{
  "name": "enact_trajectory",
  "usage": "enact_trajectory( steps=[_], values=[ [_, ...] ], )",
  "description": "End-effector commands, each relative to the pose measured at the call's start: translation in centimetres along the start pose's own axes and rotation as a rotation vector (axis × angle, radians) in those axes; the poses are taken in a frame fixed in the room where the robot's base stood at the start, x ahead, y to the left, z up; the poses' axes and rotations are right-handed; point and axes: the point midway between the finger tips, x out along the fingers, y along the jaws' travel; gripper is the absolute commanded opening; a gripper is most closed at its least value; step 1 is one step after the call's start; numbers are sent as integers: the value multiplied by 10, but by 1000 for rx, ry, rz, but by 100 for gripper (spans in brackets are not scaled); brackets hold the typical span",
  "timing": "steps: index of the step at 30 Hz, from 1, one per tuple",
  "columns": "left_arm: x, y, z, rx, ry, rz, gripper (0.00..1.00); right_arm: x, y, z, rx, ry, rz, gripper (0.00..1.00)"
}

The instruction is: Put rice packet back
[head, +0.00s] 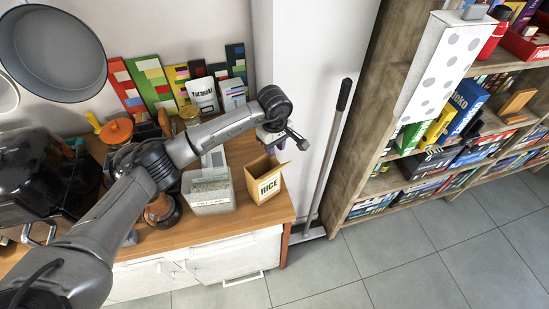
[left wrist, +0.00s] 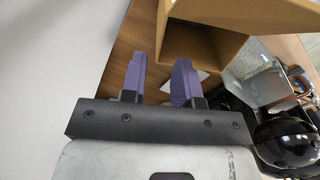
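The rice packet (head: 267,187) is a tan cardboard box marked RICE. It stands upright with its top flaps open at the right front corner of the wooden counter (head: 240,222). My left gripper (head: 268,147) is just above and behind the packet in the head view, apart from it. In the left wrist view, the purple fingers of the left gripper (left wrist: 160,68) are spread with nothing between them. The open box (left wrist: 200,45) lies just beyond the fingertips there, its inside showing empty. My right gripper is not in view.
A clear container (head: 208,192) stands left of the packet. A white canister (head: 202,95) and upright books (head: 150,82) line the wall. A broom handle (head: 328,150) leans right of the counter, before a filled shelf (head: 375,185). A pan (head: 52,52) hangs upper left.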

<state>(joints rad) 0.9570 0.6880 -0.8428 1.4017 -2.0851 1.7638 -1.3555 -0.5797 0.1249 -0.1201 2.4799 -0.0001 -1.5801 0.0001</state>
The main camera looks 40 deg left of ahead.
Motion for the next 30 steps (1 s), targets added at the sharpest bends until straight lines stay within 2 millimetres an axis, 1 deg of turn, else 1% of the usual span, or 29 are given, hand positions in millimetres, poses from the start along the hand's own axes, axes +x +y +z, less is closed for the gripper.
enact_trajectory(
  steps=[1,3,6,10,15,30],
  values=[
    [-7,0,-1,0,2,2,28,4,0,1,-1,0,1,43],
    [-16,0,-1,-1,2,3,28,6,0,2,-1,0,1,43],
    [-26,0,0,0,1,1,28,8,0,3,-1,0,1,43],
    [-34,0,0,0,0,0,28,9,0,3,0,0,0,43],
    [-38,0,0,0,0,-1,28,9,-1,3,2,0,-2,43],
    [-37,0,0,-1,0,-1,28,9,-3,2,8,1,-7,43]
  ],
)
